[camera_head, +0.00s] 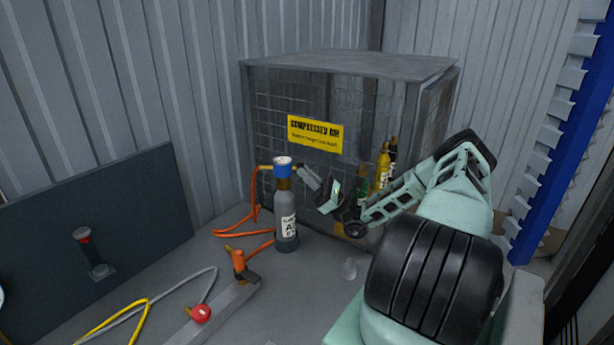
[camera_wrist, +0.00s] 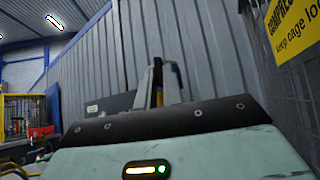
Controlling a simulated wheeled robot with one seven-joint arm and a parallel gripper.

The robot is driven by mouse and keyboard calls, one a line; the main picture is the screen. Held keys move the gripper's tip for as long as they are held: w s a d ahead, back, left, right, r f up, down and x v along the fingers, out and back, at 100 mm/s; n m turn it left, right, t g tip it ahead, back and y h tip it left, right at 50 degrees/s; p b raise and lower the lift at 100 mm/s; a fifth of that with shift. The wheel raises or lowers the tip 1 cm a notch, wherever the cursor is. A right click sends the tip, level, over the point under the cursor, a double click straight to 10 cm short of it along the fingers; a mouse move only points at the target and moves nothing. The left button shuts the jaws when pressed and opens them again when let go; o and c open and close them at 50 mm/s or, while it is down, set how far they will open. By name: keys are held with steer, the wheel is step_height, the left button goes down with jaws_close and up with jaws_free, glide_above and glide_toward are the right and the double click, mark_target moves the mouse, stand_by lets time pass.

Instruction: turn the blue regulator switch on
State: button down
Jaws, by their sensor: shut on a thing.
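The blue regulator (camera_head: 283,167) sits on top of a grey cylinder (camera_head: 285,215) with a white label, standing upright. An orange hose (camera_head: 254,190) joins its left side by a brass fitting. My gripper (camera_head: 300,170) reaches in from the right, and its fingertips are at the right side of the regulator. In the wrist view the fingers (camera_wrist: 158,85) are close together, with a bit of yellow-orange between them. The jaws are shut on a part of the regulator, seemingly its switch, which the fingers mostly hide. I cannot tell its setting.
A mesh cage (camera_head: 348,90) with a yellow sign (camera_head: 314,134) stands just behind, holding several cylinders (camera_head: 383,168). A dark panel (camera_head: 140,215) leans at the left.

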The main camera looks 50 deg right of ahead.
steer(key=c, duration=1.5)
jaws_free()
steer(key=shift+f, duration=0.1)
steer(key=b+v, duration=0.3)
steer(key=v, duration=0.4)
steer(key=shift+s+d+f, duration=0.1)
steer(key=shift+s+f, duration=0.05)
